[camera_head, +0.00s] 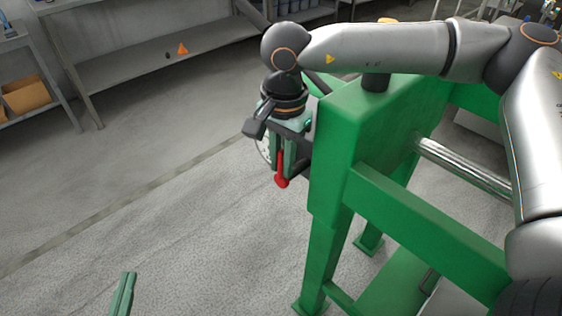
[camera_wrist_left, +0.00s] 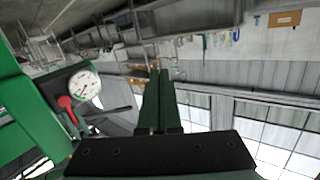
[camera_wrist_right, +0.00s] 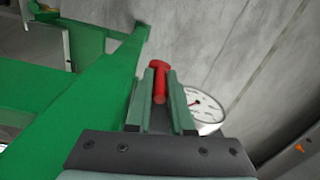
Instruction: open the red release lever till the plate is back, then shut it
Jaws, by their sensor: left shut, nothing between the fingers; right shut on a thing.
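The red release lever (camera_head: 281,178) hangs beside the head of the green frame in the head view. My right gripper (camera_head: 290,148) is shut on the lever; in the right wrist view the red lever (camera_wrist_right: 159,82) sits between its two fingers (camera_wrist_right: 160,95). The lever's red knob (camera_wrist_left: 65,102) also shows in the left wrist view. My left gripper (camera_head: 123,292) is shut and empty at the lower left, well away from the lever; its fingers (camera_wrist_left: 158,100) are together in the left wrist view. I cannot make out the plate.
The green frame (camera_head: 335,140) with a steel rod (camera_head: 465,168) fills the right side. A white round gauge (camera_wrist_left: 84,86) is next to the lever and also shows in the right wrist view (camera_wrist_right: 205,108). Shelves (camera_head: 150,65) stand at the back. The floor at left is clear.

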